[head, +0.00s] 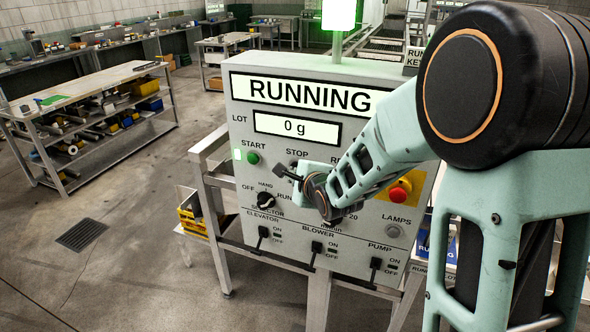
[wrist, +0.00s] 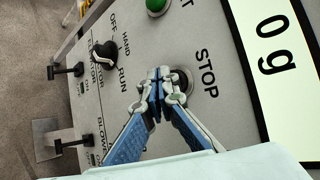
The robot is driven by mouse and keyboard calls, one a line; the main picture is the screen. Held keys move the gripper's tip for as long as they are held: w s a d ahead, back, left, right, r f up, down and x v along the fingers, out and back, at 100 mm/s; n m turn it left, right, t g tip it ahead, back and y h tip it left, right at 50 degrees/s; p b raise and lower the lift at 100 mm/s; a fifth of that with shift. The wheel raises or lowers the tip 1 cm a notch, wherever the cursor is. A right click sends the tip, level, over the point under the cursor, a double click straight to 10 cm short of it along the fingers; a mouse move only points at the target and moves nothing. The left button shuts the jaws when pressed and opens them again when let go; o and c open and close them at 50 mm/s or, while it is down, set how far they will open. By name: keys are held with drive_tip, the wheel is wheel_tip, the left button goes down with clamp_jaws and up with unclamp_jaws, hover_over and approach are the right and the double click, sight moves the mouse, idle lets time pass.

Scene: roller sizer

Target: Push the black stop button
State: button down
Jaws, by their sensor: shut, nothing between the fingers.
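The grey control panel (head: 240,110) stands in front of me with the sign RUNNING, a lit display of 0 g and a STOP label (wrist: 207,73). Under that label, the stop button's metal ring (wrist: 189,85) shows behind my fingertips in the wrist view. Its black cap is mostly hidden by the fingers. My gripper (head: 279,170) is shut and empty, with its tips (wrist: 160,76) right at the button. I cannot tell whether they touch it. The green start button (head: 253,158) is to the left of it.
A black hand/run selector knob (head: 265,199) sits below left of my gripper. A red emergency button (head: 399,191) on yellow is to the right. Several toggle levers line the panel's bottom. A green lamp (head: 338,14) is lit on top. A shelved workbench (head: 90,90) stands at left.

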drive_tip(key=shift+w+d, duration=0.15)
drive_tip(key=shift+w, duration=0.35)
idle(0.8)
drive_tip(key=shift+s, duration=0.1)
drive_tip(key=shift+s+a, duration=0.3)
drive_tip(key=shift+s, duration=0.45)
drive_tip(key=s, duration=0.1)
drive_tip(key=s+a+b, duration=0.1)
drive_tip(key=s, duration=0.2)
drive_tip(key=shift+s+a+b, duration=0.35)
drive_tip(key=shift+s, duration=0.05)
drive_tip(key=shift+w+r, duration=0.1)
drive_tip(key=shift+w, duration=0.05)
idle(0.3)
